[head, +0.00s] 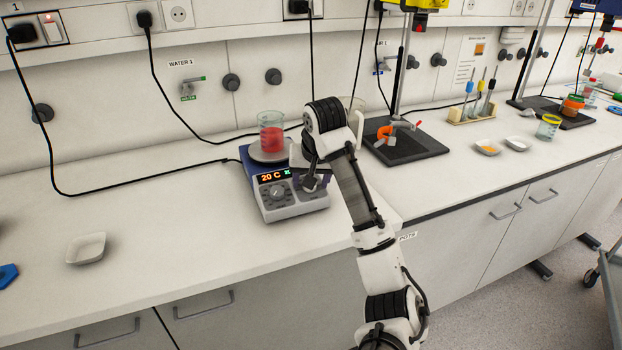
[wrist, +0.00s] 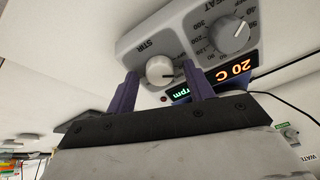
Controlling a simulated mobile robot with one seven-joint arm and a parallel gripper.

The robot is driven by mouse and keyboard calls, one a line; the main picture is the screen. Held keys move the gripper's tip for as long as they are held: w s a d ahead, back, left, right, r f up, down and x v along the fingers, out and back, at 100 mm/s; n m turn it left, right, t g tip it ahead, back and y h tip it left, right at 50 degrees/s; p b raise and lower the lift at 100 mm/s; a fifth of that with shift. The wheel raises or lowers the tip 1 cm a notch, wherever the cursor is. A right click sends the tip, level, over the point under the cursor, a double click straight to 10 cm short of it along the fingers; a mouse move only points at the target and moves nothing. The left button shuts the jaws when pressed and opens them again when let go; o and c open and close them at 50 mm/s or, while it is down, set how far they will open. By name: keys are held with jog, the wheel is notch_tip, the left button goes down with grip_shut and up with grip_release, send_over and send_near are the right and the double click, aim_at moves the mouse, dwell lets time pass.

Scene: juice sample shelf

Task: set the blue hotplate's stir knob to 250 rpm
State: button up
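The blue hotplate (head: 245,166) stands on the bench with a grey front panel, and a beaker of red liquid (head: 271,134) sits on its plate. Its display (head: 274,176) reads 20 C; the rpm figure is hidden behind my gripper. In the wrist view the light-coloured stir knob (wrist: 162,71) lies between the two purple fingers of my gripper (wrist: 164,84). The fingers are apart, with a visible gap on each side of the knob. The grey heat knob (wrist: 229,36) is beside it. In the head view my gripper (head: 314,184) is at the panel's right side and covers the stir knob.
A white dish (head: 86,249) and a blue object (head: 8,275) lie on the bench at left. A stand with a dark base (head: 405,148) is right of the hotplate. Black cables (head: 150,177) run behind it. The bench in front of and left of the hotplate is mostly clear.

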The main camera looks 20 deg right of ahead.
jog(key=v, duration=1.3)
jog(key=shift+r, duration=0.35)
jog(key=shift+s, duration=0.1)
